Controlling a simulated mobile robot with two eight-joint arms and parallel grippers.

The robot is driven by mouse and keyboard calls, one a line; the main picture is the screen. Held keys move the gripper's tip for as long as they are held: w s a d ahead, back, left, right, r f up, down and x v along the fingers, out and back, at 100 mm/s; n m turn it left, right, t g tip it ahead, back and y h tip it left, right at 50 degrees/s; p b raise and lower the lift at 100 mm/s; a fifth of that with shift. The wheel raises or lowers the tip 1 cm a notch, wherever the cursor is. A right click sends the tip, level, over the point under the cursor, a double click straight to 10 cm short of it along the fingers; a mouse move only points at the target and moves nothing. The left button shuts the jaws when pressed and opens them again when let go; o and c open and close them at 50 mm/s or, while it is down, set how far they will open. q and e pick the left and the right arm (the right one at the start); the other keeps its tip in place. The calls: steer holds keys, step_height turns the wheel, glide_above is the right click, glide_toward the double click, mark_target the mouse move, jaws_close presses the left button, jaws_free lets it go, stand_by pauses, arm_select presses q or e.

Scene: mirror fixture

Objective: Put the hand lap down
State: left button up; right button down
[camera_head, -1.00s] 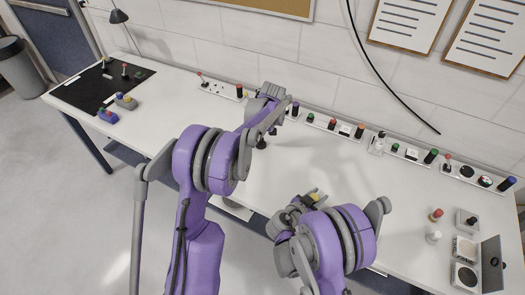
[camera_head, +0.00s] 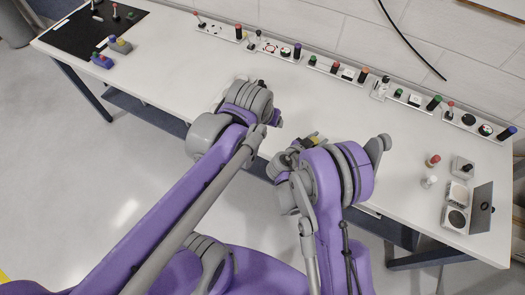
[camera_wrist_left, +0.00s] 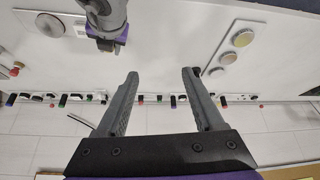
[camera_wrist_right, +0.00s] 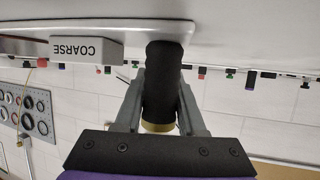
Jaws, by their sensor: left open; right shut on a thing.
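My right gripper (camera_wrist_right: 160,88) is shut on a black cylindrical handle (camera_wrist_right: 161,72) with a tan end, which I take to be the hand lap. In the right wrist view the handle's far end meets the edge of a pale surface; I cannot tell if it rests on it. In the head view a yellow end (camera_head: 317,139) shows at my right gripper (camera_head: 308,145), near the table's front edge. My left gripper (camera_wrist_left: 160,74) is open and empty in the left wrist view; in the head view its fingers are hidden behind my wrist.
A grey block marked COARSE (camera_wrist_right: 86,50) is beside the handle. The white table (camera_head: 335,105) has clear room in its middle. Strips of buttons and knobs (camera_head: 335,69) line the back.

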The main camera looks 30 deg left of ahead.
arm_select(q)
steer(key=shift+m+t+h, duration=0.3)
steer(key=shift+m+h, duration=0.1)
steer(key=shift+m, duration=0.5)
steer(key=s+f, duration=0.1)
steer(key=s, duration=0.1)
steer(key=s+d+f, duration=0.1)
steer(key=s, duration=0.2)
steer(key=s+d+f, duration=0.1)
steer(key=s, duration=0.1)
steer(key=shift+s+d+f, duration=0.2)
steer(key=shift+s+d, duration=0.05)
steer(key=shift+c, duration=0.2)
steer(key=w+a+r+g, duration=0.1)
steer(key=w+a+r, duration=0.2)
steer(key=w+r, duration=0.5)
steer(key=m+g, duration=0.3)
steer(key=g, duration=0.2)
glide_above(261, 81)
step_height(261, 81, down, 14)
steer(key=f, duration=0.6)
steer(key=shift+w+f, duration=0.25)
steer(key=shift+w, duration=0.05)
steer(key=f, duration=0.5)
steer(key=shift+s+f, duration=0.1)
steer(key=shift+s, duration=0.2)
